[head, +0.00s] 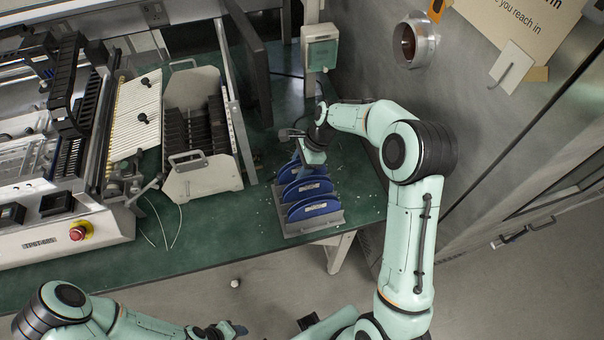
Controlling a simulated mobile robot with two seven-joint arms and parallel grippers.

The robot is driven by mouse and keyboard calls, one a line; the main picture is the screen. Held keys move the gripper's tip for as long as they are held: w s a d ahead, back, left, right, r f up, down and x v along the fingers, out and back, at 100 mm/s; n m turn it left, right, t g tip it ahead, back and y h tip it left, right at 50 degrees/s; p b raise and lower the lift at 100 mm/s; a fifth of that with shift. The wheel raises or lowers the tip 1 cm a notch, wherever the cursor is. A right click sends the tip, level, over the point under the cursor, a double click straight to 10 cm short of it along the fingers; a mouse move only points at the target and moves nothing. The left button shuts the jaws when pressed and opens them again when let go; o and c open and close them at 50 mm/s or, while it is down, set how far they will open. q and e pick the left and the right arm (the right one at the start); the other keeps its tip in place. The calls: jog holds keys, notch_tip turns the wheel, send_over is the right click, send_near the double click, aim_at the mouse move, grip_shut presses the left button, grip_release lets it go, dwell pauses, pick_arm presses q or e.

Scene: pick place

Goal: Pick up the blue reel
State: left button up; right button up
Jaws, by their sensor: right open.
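Blue reels stand on edge in a row, partly sunk in a grey rack (318,225) on the green table. The front blue reel (314,208) and the middle blue reel (306,187) show their upper parts with pale labels. The back blue reel (290,172) is partly covered by my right gripper (299,152). That gripper is open and points down at the back end of the rack; whether it touches the back reel I cannot tell. My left gripper (228,330) is low at the bottom edge, away from the rack, and its jaws are unclear.
A white bin (205,178) with black slots stands left of the rack. Farther left is a machine with a red button (77,233). A grey wall with a round metal port (412,42) rises on the right. The green table (225,235) is mostly clear in front.

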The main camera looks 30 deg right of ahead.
grip_shut()
jog(key=shift+r, duration=0.15)
